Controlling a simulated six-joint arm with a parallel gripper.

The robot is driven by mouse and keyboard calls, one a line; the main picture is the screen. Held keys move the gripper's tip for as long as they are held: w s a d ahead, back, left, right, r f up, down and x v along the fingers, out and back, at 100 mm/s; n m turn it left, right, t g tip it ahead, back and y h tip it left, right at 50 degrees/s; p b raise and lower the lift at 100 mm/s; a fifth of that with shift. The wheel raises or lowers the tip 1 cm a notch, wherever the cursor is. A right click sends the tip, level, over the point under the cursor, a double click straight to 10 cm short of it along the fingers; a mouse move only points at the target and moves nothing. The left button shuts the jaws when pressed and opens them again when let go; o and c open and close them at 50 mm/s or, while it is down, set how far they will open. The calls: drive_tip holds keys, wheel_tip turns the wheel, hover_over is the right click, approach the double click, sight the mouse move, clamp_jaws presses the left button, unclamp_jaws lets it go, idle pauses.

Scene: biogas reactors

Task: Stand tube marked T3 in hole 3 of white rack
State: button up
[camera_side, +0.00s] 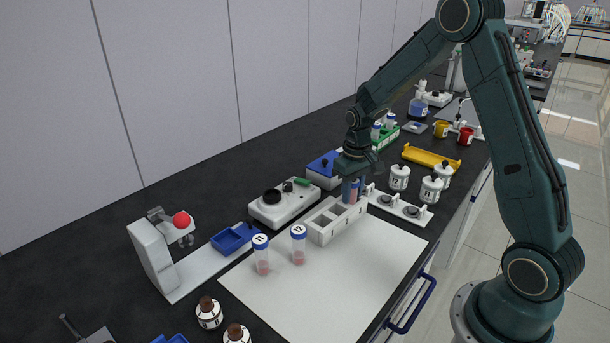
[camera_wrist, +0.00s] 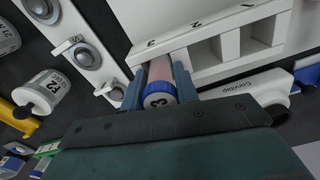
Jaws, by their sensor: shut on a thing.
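The T3 tube (camera_wrist: 158,97), with a blue-rimmed cap and pink contents, is between the fingers of my gripper (camera_wrist: 157,84), which is shut on it. In the side view my gripper (camera_side: 352,184) is at the far end of the white rack (camera_side: 327,234). In the wrist view the tube lines up with the rack's end compartment marked 3 (camera_wrist: 151,44). How deep its lower end sits is hidden. The compartments marked 2 and 1 look empty. Two other capped tubes, a left one (camera_side: 262,258) and a right one (camera_side: 299,247), stand upright on the white mat.
A white mat (camera_side: 330,285) lies in front of the rack, mostly clear. A white device (camera_side: 284,206) stands behind the rack. A white strip with dark round spots (camera_side: 399,207) and labelled white jars (camera_side: 430,190) are to the right. Brown bottles (camera_side: 209,314) stand front left.

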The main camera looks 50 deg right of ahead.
drive_tip(key=shift+s+f, duration=0.2)
drive_tip(key=shift+f, duration=0.65)
drive_tip(key=o, duration=0.9)
drive_tip(key=shift+o, duration=0.4)
drive_tip(key=r, duration=1.2)
drive_tip(key=shift+w, duration=0.25)
drive_tip(key=shift+r, duration=0.75)
